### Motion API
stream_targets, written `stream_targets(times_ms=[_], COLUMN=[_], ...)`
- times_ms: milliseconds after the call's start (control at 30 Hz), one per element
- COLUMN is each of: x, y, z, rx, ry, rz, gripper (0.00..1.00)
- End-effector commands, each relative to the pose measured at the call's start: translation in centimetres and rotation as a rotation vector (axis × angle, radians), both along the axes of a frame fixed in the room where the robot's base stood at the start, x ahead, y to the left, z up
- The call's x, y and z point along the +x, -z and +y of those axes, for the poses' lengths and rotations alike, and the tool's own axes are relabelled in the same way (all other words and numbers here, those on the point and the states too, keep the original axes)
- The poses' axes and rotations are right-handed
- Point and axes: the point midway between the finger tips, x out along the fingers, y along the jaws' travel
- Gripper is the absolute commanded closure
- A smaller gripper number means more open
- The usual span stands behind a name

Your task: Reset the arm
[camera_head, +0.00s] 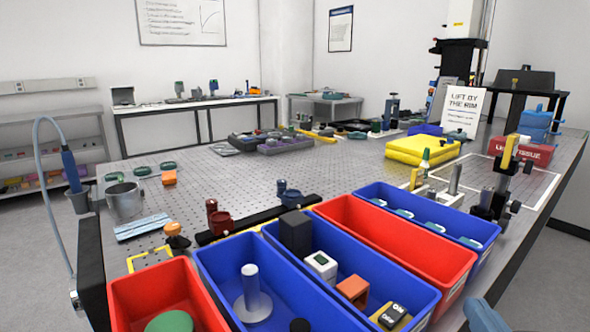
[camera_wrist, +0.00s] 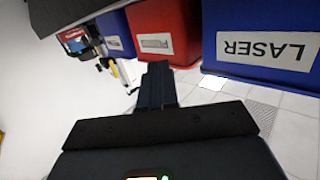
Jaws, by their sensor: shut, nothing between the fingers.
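My gripper (camera_wrist: 157,82) shows in the wrist view, its dark fingers together with nothing between them. It is in the air, apart from the bins, with pale floor tiles showing behind it. Beyond the fingertips is a red bin (camera_wrist: 163,30) with a white label. To its right is a blue bin (camera_wrist: 255,80) labelled LASER, upside down in the picture. I cannot make out my gripper in the head view.
In the head view, blue (camera_head: 218,262) and red (camera_head: 128,293) bins line the near edge of the perforated table (camera_head: 235,172). Posts, yellow pads (camera_head: 423,149) and a sign (camera_head: 464,110) stand farther right. Bare table shows at the middle left.

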Motion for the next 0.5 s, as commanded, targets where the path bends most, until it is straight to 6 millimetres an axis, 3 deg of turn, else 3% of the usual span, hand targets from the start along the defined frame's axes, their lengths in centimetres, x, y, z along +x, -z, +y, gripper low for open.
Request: stream_targets(times_ms=[200,500], x=[-6.7,-17.7], y=[5.0,9.2], z=[3.2,5.1], rx=[0.085,0.089], ry=[0.017,0.012], rz=[0.047,0.124], gripper=[1.00,1.00])
